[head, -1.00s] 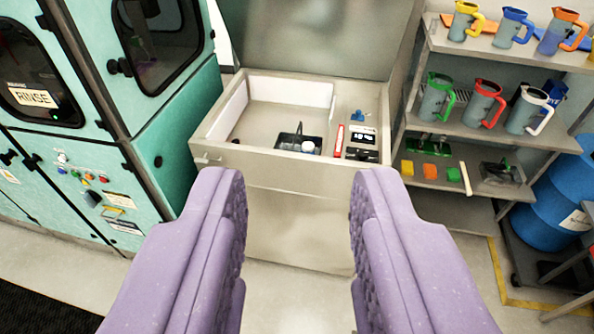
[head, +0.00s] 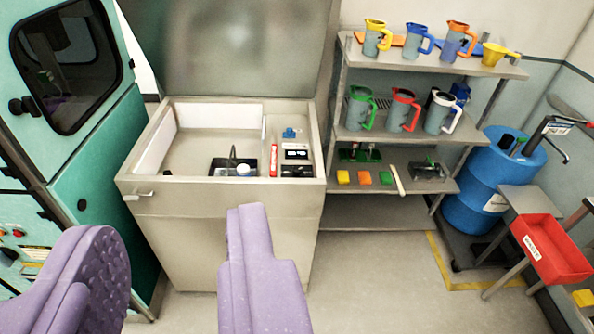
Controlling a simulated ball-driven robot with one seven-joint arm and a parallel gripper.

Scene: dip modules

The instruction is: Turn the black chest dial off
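The pale chest (head: 230,235) stands left of centre with its lid raised. A narrow panel on the right inside its rim holds a blue knob (head: 289,133), a small dark display (head: 297,153) and a black part (head: 297,171) at the front. The black part may be the dial; it is too small to read its setting. A red strip (head: 273,160) stands beside the panel. My gripper (head: 175,235) has two purple fingers wide apart with nothing between them. The fingers are in front of the chest, the right one overlapping its front face in the picture.
A teal machine (head: 100,165) stands close on the left. A shelf rack (head: 420,147) with several coloured jugs is to the right. Beyond it are a blue barrel (head: 480,180) and a red bin (head: 550,250). Clear floor (head: 390,280) lies right of the chest.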

